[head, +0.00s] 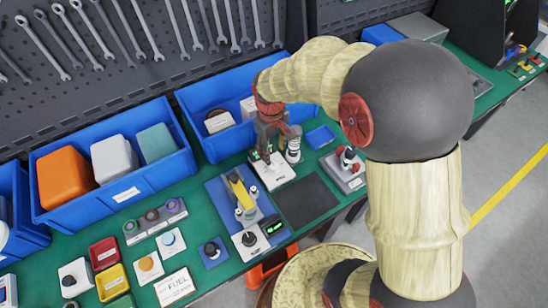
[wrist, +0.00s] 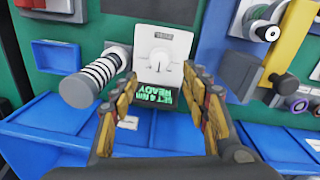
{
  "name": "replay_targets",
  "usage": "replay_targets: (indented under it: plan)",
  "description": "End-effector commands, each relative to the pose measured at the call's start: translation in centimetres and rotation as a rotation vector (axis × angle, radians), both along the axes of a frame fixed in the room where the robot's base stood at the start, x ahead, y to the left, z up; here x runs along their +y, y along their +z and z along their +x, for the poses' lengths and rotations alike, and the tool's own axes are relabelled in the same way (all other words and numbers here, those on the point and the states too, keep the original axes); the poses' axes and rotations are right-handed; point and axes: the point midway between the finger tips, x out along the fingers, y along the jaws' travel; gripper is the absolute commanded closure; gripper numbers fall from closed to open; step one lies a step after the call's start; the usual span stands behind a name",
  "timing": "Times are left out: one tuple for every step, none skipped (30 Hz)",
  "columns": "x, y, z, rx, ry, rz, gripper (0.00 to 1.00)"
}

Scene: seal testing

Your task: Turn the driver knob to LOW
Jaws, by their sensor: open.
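The driver unit is a light panel (wrist: 185,45) with a pale round knob (wrist: 161,60) and a dark display (wrist: 165,124) with green text, seemingly "SET 4 Nm" and "READY". In the head view its white base (head: 272,172) stands at the back of the bench, and my gripper hides the knob there. My gripper (head: 274,145) is over this unit. In the wrist view my gripper (wrist: 160,78) is open, its yellow-brown fingers either side of the knob's line. Contact with the knob cannot be told. Its position labels are too small to read.
A ribbed grey cylinder (wrist: 88,82) stands close beside the unit. A blue bin (head: 205,98) is behind. A blue fixture (head: 217,190) with a yellow clamp and a dial box (head: 247,242) lie in front left. A dark mat (head: 306,200) is clear in front.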

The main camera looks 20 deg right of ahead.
Motion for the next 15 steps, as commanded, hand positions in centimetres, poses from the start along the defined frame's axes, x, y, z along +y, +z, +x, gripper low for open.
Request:
replay_targets:
  plan:
    - [0.0,0.8,0.0,-0.001,0.000,0.000,0.54]
    - [0.1,1.2,0.0,-0.001,0.000,0.000,0.54]
    - [0.1,1.6,0.0,-0.001,0.000,0.000,0.54]
    - [0.1,1.9,0.0,-0.001,0.000,0.000,0.54]
    - [0.1,2.2,0.0,0.000,0.000,0.000,0.54]
    - [0.1,2.4,0.0,0.000,0.000,0.000,0.54]
    - [0.1,2.6,0.0,0.000,0.000,0.000,0.54]
    - [0.1,2.7,-0.1,0.000,0.000,0.000,0.54]
    - [0.1,2.8,-0.1,0.001,0.000,0.000,0.54]
    - [0.1,2.8,-0.1,0.001,0.000,0.000,0.54]
    - [0.1,2.9,-0.1,0.001,0.000,0.000,0.54]
    - [0.1,2.9,-0.1,0.001,0.000,0.000,0.54]
    - [0.1,2.9,-0.1,0.001,0.000,0.001,0.54]
    - [0.1,2.9,-0.1,0.001,0.000,0.001,0.54]
    - [0.1,2.9,-0.1,0.001,0.000,0.000,0.54]
